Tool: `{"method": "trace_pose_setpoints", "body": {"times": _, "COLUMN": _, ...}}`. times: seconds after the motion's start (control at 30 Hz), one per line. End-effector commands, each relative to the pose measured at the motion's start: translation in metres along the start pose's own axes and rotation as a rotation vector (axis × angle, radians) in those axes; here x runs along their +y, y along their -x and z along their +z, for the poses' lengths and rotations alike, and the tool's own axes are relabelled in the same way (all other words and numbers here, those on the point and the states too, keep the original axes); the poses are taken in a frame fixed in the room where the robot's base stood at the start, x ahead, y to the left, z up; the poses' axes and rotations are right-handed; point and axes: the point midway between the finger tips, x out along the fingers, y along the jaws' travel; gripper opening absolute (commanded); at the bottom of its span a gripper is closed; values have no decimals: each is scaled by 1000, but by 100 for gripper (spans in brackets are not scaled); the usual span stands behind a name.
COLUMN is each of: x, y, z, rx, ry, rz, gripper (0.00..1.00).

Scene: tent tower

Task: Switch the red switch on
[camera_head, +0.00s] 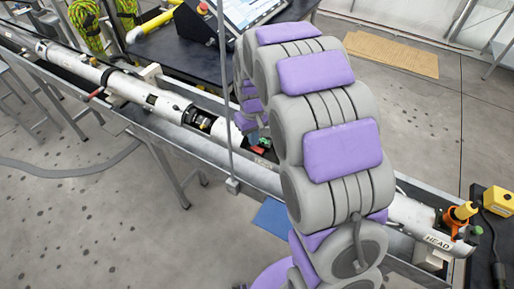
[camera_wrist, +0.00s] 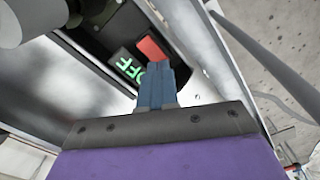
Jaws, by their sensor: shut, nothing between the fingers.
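The red switch (camera_wrist: 151,47) is a small red rocker in a dark recessed panel (camera_wrist: 105,38) in the wrist view. Green lit letters reading OFF (camera_wrist: 129,67) show beside it. My gripper (camera_wrist: 159,66) has blue fingers held together, with nothing between them. The fingertips are at the near edge of the red switch and cover a little of it; I cannot tell whether they touch. In the head view the red switch (camera_head: 261,149) is a small red patch on the long white tube, beside my arm, and my fingers are hard to make out there.
The long white tube (camera_head: 150,97) lies in a metal trough on legs. A thin grey pole (camera_head: 224,90) stands close left of my arm. A dark table with a screen (camera_head: 247,12) is behind. A yellow box (camera_head: 498,200) is at far right. Floor at left is mostly open.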

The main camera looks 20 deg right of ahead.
Motion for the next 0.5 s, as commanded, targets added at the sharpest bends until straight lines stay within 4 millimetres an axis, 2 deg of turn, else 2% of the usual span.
{"method": "trace_pose_setpoints", "body": {"times": 0.5, "x": 0, "y": -7, "z": 0, "rx": -2, "ry": 0, "rz": 0, "gripper": 0}}
